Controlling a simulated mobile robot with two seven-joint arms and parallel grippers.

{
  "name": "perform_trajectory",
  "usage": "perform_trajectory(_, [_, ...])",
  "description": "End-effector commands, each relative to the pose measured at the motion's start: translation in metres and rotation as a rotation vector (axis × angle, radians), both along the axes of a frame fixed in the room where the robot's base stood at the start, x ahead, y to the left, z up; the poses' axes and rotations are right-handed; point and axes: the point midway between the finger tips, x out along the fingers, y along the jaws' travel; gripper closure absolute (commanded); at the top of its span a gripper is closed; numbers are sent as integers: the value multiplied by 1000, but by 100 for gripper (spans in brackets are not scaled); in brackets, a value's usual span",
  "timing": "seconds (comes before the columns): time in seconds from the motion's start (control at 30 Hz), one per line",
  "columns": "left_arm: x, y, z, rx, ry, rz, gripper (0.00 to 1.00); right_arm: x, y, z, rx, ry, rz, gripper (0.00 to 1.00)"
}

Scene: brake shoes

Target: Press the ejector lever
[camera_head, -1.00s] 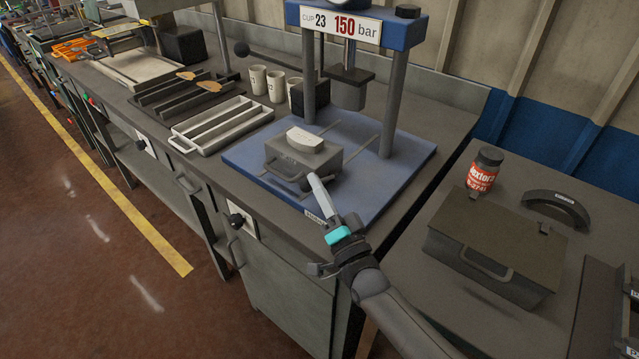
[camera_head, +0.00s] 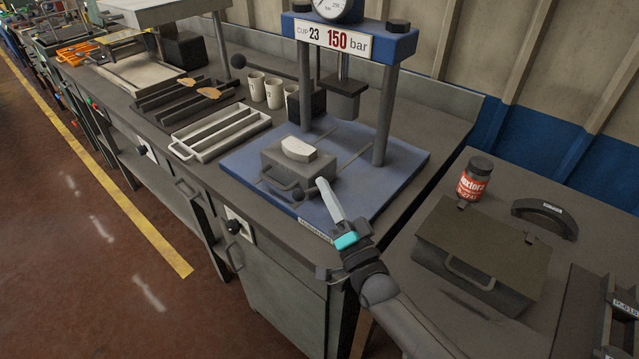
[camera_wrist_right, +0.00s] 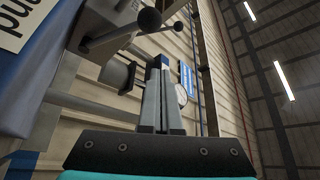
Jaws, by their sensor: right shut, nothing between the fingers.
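A dark ball knob (camera_wrist_right: 149,19) also shows in the right wrist view, beyond and slightly left of the fingertips. My right gripper (camera_head: 322,182) is shut and empty. Its tips are close to the box's front right corner, right of the knob and apart from it in the picture. It also shows in the wrist view (camera_wrist_right: 162,66). My left gripper is not in view.
The box sits on the press's blue base (camera_head: 235,160), between two posts, with a pale brake pad (camera_head: 298,148) on top. A grey tray (camera_head: 222,138) and several cups stand left. A dark lidded box (camera_head: 480,255) and red-labelled jar (camera_head: 474,184) stand right.

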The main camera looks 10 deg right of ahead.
Motion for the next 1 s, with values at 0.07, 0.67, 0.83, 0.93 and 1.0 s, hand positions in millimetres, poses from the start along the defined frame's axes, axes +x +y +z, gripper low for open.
perform_trajectory(0.07, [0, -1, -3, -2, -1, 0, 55, -17, -7, -13, -1, 3, 1, 100])
perform_trajectory(0.67, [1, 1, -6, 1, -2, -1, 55, -60, -28, -36, 2, -4, 1, 100])
perform_trajectory(0.83, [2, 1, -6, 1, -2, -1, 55, -60, -28, -36, 2, -3, 0, 100])
perform_trajectory(0.93, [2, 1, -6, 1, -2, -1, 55, -60, -28, -36, 2, -3, 0, 100])
perform_trajectory(1.0, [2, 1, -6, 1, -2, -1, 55, -60, -28, -36, 2, -3, 0, 100])
